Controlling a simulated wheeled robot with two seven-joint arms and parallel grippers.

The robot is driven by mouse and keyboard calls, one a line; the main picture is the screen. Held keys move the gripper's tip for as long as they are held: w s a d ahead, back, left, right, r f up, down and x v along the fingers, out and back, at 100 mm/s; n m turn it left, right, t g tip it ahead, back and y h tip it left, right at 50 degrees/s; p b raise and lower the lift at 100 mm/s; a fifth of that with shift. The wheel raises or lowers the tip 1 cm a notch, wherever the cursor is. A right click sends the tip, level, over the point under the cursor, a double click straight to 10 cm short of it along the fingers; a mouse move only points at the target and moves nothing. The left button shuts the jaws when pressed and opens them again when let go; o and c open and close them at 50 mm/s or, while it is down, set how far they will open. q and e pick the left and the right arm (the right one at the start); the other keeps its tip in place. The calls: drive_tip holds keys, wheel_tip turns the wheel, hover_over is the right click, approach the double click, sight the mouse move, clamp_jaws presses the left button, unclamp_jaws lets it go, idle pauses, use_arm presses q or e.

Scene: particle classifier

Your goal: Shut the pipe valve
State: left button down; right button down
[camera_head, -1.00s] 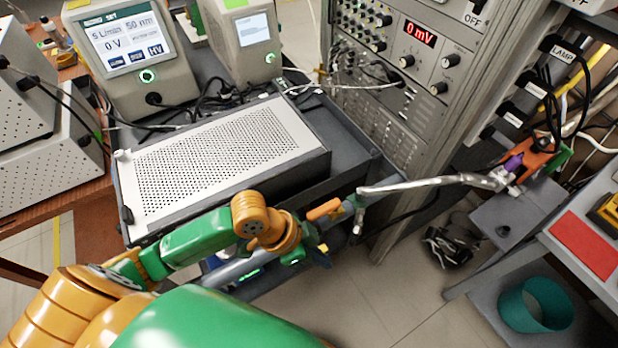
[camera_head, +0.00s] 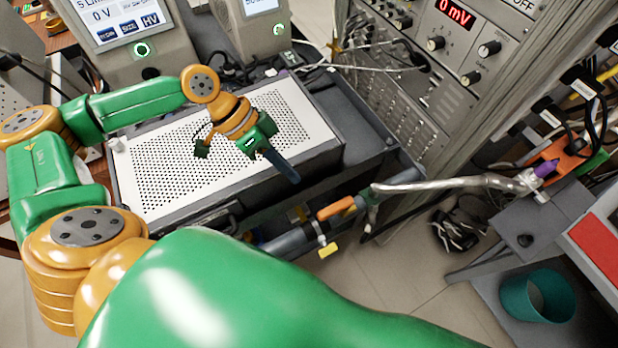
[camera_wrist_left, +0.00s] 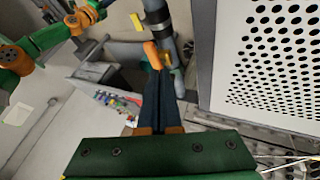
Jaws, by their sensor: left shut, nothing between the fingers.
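The pipe valve has an orange handle (camera_head: 336,208) that lies roughly along the grey pipe (camera_head: 292,242). A yellow piece (camera_head: 327,250) sticks out below it. The handle also shows in the left wrist view (camera_wrist_left: 152,55), just beyond the fingertips in the picture. My left gripper (camera_head: 290,175) is shut and empty, with its dark fingers pointing down and right over the front edge of the perforated box, apart from the handle. In the left wrist view its fingers (camera_wrist_left: 157,85) lie together. Another arm, seemingly my right, shows there at upper left; its gripper (camera_wrist_left: 97,12) is too small to read.
The perforated box (camera_head: 140,190) stands behind the pipe. A silver hose (camera_head: 450,184) runs from the pipe's right end to an orange fitting (camera_head: 560,160). An instrument rack (camera_head: 440,70) stands behind right. A teal bin (camera_head: 538,296) sits low at right. Floor is open in front.

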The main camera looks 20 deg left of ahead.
sight(336, 208)
use_arm(q)
drive_tip(key=p+x, duration=0.1)
drive_tip(key=x, duration=0.8)
drive_tip(key=shift+w+f, duration=0.2)
drive_tip(key=shift+f, duration=0.1)
drive_tip(key=shift+w, duration=0.1)
